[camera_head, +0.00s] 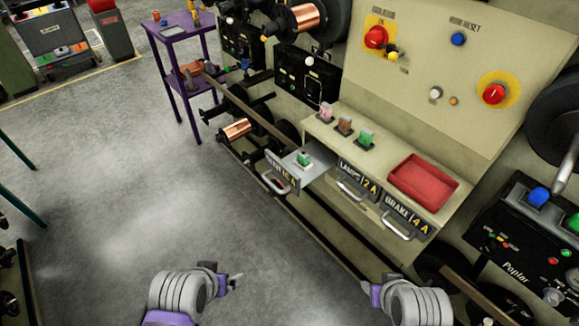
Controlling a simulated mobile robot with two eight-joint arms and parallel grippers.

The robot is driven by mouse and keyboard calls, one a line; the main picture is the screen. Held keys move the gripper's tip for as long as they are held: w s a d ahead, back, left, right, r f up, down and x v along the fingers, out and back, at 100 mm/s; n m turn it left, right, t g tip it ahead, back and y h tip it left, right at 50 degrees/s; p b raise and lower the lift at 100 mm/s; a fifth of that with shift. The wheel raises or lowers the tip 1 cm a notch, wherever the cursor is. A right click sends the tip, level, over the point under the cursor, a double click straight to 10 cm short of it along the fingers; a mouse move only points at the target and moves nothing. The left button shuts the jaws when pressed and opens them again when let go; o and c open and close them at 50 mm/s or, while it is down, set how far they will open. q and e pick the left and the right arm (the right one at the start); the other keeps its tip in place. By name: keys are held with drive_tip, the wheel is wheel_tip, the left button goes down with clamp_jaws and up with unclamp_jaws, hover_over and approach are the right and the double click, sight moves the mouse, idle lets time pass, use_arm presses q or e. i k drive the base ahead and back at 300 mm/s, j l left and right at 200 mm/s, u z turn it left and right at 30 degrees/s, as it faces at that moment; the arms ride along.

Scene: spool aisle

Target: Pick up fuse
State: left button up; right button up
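Three small fuse-like blocks stand in a row on the cabinet ledge: a pink one (325,112), a brown one (345,125) and a green one (365,137). Another green block (303,158) sits in the pulled-out drawer (320,166), whose label ends in "16 A". Drawers labelled "2 A" (360,180) and "BRAKE 4 A" (407,217) are shut. My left gripper (235,283) and my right gripper (369,290) are low in front of the cabinet, apart from all blocks. Neither visibly holds anything; their finger openings are too small to judge.
A red tray (423,183) lies on the ledge right of the blocks. The panel above carries red, blue and yellow controls. Copper spools (237,129) and a bar run along the cabinet's left. A purple table (180,32) stands further back. The floor (150,180) at left is clear.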

sight(303, 157)
drive_tip(key=i+l+z, duration=0.1)
drive_tip(key=i+z, duration=0.15)
drive_tip(key=i, duration=0.65)
